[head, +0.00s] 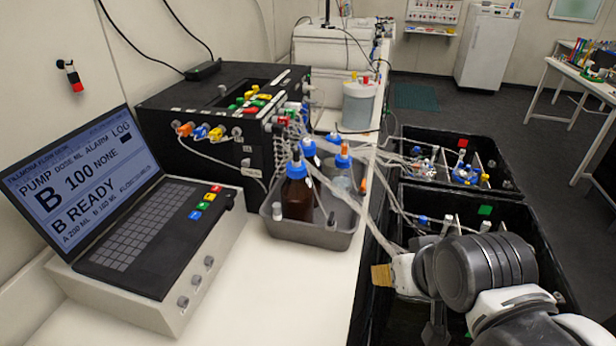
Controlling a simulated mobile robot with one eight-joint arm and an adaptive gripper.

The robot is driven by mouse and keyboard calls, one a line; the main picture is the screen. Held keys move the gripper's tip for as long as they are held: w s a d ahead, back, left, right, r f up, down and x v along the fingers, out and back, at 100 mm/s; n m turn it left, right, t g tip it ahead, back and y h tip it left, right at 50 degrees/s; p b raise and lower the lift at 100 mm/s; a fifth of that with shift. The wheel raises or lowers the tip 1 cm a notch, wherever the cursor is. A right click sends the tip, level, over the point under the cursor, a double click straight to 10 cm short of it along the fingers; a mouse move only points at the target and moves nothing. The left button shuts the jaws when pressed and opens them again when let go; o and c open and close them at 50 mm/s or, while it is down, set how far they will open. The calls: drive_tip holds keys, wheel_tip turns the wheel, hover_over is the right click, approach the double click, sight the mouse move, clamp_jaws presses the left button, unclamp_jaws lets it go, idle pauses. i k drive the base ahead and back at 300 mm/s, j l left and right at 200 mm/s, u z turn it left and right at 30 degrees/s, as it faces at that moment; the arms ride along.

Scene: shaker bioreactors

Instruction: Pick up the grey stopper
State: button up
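I cannot pick out the grey stopper with certainty. Two small pale grey pieces stand in the grey tray (345,240) on the bench: one at its left end (278,211) and one at its front (331,219). My arm comes in from the lower right over the near black box (535,240). My gripper (435,328) seems to point down into this box, right of the bench edge and apart from the tray. Its fingers are mostly hidden and dark against the box, so its opening and anything between its fingers cannot be told.
A brown bottle (297,197) with a blue cap and tubing stands in the tray. Left are a laptop-like console (130,220) and a black pump unit (200,110). Tubes run across to the far black box (415,140). The front bench top (270,290) is clear.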

sight(276, 206)
drive_tip(key=i+l+u, duration=0.15)
drive_tip(key=u, duration=0.25)
drive_tip(key=i+l+u, duration=0.15)
drive_tip(key=l+u, duration=0.2)
drive_tip(key=i+l+u, duration=0.1)
drive_tip(key=u, duration=0.3)
drive_tip(key=l, duration=0.1)
